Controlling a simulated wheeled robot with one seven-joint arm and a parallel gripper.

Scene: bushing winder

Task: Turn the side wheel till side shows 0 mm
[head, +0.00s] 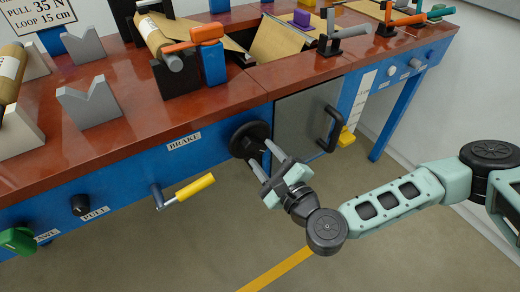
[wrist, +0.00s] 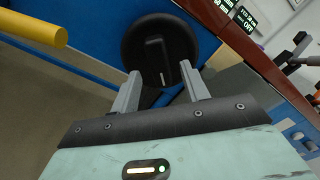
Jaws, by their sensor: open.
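A black round wheel (head: 247,139) is on the blue front of the bench, right of the BRAKE label. In the wrist view the wheel (wrist: 185,42) faces me and has a raised bar (wrist: 157,58) across its middle. I cannot read a label naming it the side wheel. My gripper (head: 263,156) is open in front of the wheel. In the wrist view the gripper fingers (wrist: 160,72) stand apart, with the bar between them in the picture. I cannot tell whether they touch it. Dark displays (wrist: 245,18) with small digits show at the top right; I cannot read a side value.
A yellow-handled crank (head: 190,191) sticks out left of the wheel. A grey door (head: 303,118) with a black handle (head: 331,130) is close on the right. The red bench top (head: 230,90) overhangs above. Open floor lies in front of the bench.

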